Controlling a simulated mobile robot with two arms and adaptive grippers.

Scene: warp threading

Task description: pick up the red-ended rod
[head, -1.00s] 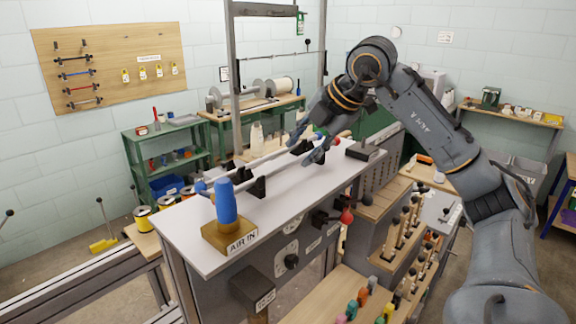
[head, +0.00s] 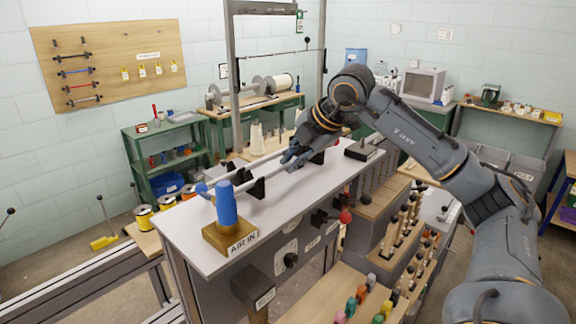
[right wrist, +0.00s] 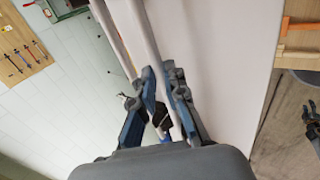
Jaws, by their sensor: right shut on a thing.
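Two pale rods lie side by side on black supports on the grey-white bench top (head: 300,195). The rear rod (head: 236,172) has a blue left end (head: 201,187). My right gripper (head: 292,160) is shut around the front rod (head: 277,174), which appears to be the red-ended rod, over the bench. In the right wrist view the held rod (right wrist: 143,38) passes between the fingers (right wrist: 163,100), with the other rod (right wrist: 112,38) to its left. The red end is hidden in the head view.
A blue handle (head: 226,203) on a wooden AIR IN block (head: 229,237) stands at the bench's near left. A dark block (head: 361,150) sits at the right end. A tall frame (head: 233,80) rises behind. Bare bench top lies in front of the rods.

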